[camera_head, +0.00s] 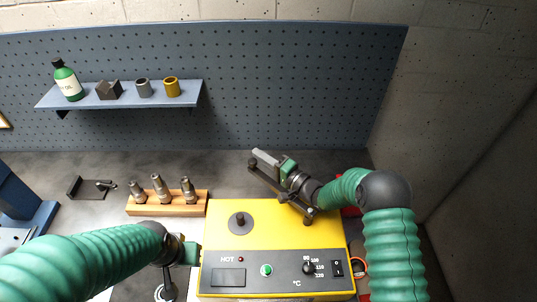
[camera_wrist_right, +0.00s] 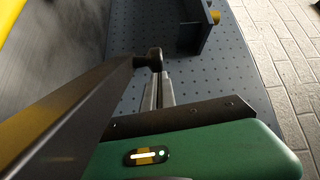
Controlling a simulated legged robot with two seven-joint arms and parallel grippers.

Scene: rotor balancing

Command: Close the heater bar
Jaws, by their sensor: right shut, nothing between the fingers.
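The yellow heater (camera_head: 285,230) stands at the front centre, with a dark round post on a disc (camera_head: 240,222) on its top. The dark heater bar (camera_head: 275,185) slants from the heater's right side up and left past its back edge, so it looks raised. Its round end knob (camera_wrist_right: 155,58) shows in the right wrist view. My right gripper (camera_head: 265,158) is shut and empty beside the bar's far end; its fingers (camera_wrist_right: 158,92) are close to the knob, contact unclear. My left gripper (camera_head: 192,252) is by the heater's left edge; its fingers cannot be made out.
A wooden block (camera_head: 168,203) with metal tool holders stands left of the heater. A dark bracket (camera_head: 88,187) lies farther left, near a blue stand (camera_head: 25,205). A shelf (camera_head: 125,95) with a green bottle (camera_head: 68,82) hangs on the pegboard. The bench behind the heater is mostly clear.

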